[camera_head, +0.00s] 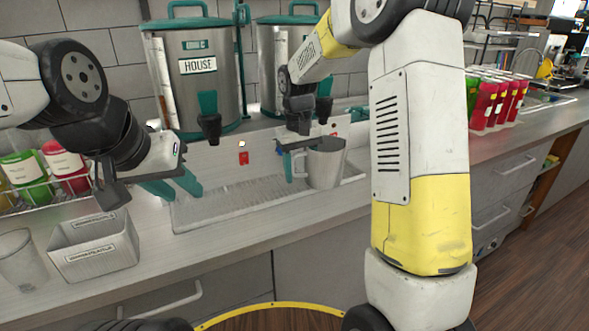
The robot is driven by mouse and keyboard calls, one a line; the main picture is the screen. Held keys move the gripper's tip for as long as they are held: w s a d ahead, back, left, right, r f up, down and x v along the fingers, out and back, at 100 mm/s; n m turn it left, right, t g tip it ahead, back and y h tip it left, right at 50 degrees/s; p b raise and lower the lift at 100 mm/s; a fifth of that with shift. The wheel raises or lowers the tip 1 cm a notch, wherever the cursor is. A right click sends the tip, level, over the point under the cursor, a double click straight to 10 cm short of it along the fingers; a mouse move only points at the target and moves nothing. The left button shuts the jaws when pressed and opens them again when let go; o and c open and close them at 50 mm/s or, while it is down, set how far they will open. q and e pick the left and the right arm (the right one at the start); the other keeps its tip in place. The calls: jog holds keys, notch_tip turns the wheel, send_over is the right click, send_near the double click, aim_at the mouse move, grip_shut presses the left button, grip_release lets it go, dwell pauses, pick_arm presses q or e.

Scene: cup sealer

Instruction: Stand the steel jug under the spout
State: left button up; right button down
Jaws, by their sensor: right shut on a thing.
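The steel jug (326,165) stands upright over the right part of the drip tray (230,208), its handle towards the left. I cannot tell whether its base touches the tray. My right gripper (291,160) is shut on the jug's handle. Above the jug is the right-hand steel dispenser (283,62), its spout partly hidden by my right arm. The left dispenser (201,85), labelled HOUSE, has a dark spout (209,126) over the tray.
A grey labelled bin (95,248) and a clear cup (20,262) stand at the counter's left front. A wire rack of bottles (38,178) is behind them. The tray's left half is clear.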

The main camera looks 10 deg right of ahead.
jog(key=shift+f, duration=0.65)
jog(key=shift+f, duration=0.1)
jog(key=c, duration=0.6)
grip_release()
jog(key=shift+f, duration=0.1)
jog(key=shift+o, duration=0.2)
